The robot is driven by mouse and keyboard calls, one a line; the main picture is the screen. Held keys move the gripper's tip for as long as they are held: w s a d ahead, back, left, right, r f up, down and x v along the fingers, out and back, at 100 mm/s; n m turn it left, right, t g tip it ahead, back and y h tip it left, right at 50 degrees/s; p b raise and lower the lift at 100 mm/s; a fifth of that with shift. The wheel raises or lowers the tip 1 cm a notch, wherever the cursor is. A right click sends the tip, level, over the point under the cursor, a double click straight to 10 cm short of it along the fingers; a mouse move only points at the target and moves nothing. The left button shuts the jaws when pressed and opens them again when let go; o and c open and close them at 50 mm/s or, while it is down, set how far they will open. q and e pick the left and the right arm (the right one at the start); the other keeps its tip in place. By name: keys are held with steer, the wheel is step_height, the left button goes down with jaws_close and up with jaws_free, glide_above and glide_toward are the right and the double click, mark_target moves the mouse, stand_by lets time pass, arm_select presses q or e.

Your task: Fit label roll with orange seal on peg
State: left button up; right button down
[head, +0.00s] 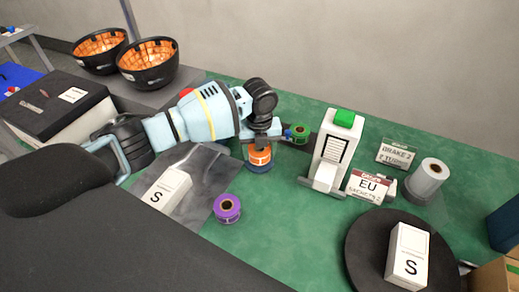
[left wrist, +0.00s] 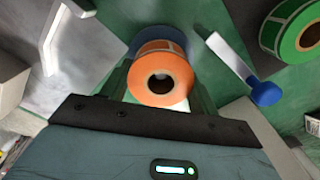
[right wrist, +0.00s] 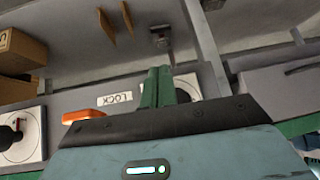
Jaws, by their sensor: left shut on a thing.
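The label roll with the orange seal (head: 259,157) stands over a blue round base on the green table; it also shows in the left wrist view (left wrist: 160,78). My left gripper (head: 262,140) is above it, its green fingers closed on either side of the roll. Whether the roll touches the base is unclear. A white label machine (head: 333,150) with a green top stands to the right. I cannot make out a bare peg for certain. My right gripper (right wrist: 158,88) shows only in the right wrist view, its fingers together and empty.
A green roll (head: 299,133) and a blue-knobbed lever (left wrist: 263,92) are close beside the orange roll. A purple roll (head: 227,208) lies nearer. Green table between is clear.

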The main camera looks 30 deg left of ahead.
arm_select(q)
steer(key=shift+f, duration=0.55)
steer(key=o, duration=1.1)
step_height(320, 180, up, 8)
steer(key=shift+f, duration=0.1)
stand_by(0.5)
